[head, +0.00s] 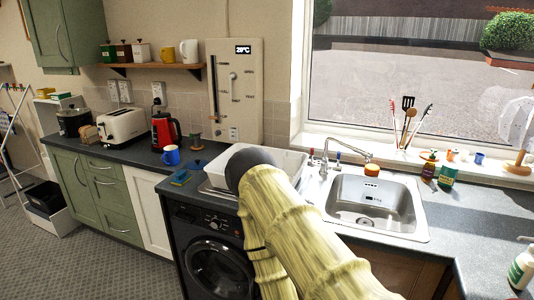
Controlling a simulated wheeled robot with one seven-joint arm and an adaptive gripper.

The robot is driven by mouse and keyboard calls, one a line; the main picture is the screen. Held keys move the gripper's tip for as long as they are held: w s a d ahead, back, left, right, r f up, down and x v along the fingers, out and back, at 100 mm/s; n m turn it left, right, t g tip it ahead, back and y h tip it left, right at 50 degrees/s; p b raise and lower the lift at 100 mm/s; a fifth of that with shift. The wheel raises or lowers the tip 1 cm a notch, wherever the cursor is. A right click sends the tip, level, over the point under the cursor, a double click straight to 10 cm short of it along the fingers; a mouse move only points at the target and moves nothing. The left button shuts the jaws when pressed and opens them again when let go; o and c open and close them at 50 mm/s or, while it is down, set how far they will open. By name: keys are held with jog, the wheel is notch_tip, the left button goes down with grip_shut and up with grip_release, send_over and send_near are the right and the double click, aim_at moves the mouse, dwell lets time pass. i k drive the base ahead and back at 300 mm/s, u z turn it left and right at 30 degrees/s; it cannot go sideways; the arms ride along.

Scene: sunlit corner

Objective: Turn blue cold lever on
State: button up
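A chrome tap (342,145) stands behind the left part of the steel sink (372,206), its spout reaching right over the basin. A small red-marked lever (311,154) shows at the left of its base. A blue lever is too small to make out clearly beside the tap. My arm, in a pale yellow sleeve with a dark rounded joint, rises from the bottom middle and covers the counter left of the sink. My gripper is not in view, so its distance from the tap cannot be told.
An orange item (372,169) sits by the spout end. Bottles (447,174) stand right of the sink. The right counter is mostly clear.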

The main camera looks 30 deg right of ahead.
aim_at(336, 168)
jog(key=u, duration=0.85)
jog(key=i, duration=0.6)
jog(key=z, duration=2.35)
